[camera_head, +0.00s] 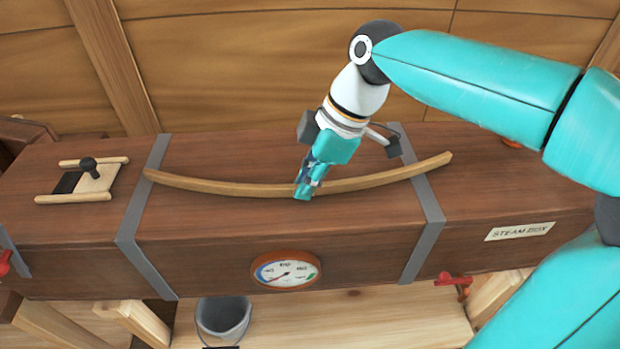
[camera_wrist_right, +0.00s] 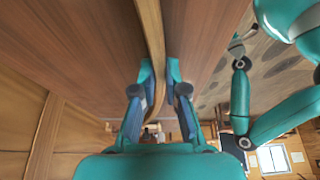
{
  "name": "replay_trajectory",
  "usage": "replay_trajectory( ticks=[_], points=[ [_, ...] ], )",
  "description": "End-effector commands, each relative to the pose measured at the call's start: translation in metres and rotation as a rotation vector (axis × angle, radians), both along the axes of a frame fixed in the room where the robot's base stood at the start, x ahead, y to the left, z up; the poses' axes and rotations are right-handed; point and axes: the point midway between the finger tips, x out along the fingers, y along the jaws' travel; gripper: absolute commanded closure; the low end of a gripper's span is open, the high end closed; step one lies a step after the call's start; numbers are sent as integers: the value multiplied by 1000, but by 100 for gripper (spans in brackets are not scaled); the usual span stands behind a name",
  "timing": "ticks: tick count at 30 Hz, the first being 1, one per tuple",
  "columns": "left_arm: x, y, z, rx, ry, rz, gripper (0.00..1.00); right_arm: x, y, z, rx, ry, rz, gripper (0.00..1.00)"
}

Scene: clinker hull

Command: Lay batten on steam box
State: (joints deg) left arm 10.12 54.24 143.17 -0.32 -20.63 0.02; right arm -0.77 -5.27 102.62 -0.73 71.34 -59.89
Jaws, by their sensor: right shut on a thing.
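The batten (camera_head: 225,187) is a long, thin, curved strip of pale wood. It bows downward in the picture and spans from the left grey strap to just beyond the right one. The steam box (camera_head: 500,190) is a long, dark reddish-brown wooden box with a name label on its front. My right gripper (camera_head: 304,188) is shut on the batten near its middle, over the box top. The batten (camera_wrist_right: 153,30) runs between the fingers (camera_wrist_right: 159,78) in the right wrist view. I cannot tell whether it touches the box top.
A round gauge (camera_head: 285,270) is on the front. A bucket (camera_head: 223,318) stands below, and a red clamp (camera_head: 455,283) is at the lower right. Hull planks (camera_head: 270,60) rise behind.

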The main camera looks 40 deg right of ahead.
Motion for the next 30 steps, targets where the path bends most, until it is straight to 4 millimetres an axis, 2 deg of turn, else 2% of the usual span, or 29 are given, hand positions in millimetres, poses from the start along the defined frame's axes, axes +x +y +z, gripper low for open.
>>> replay_trajectory(
  ticks=[11,12,16,25,30],
  points=[
    [0,0,-4,0,0,0,41,0,0,-5,1,-1,-1,100],
    [0,0,-3,0,0,0,41,0,0,-4,0,0,-1,83],
    [0,0,-3,0,0,0,41,0,0,-4,0,0,-1,63],
    [0,0,-2,0,0,0,41,0,-1,-3,0,0,-2,63],
    [0,0,0,0,0,0,41,-1,-4,7,0,-4,-3,63]
  ],
)
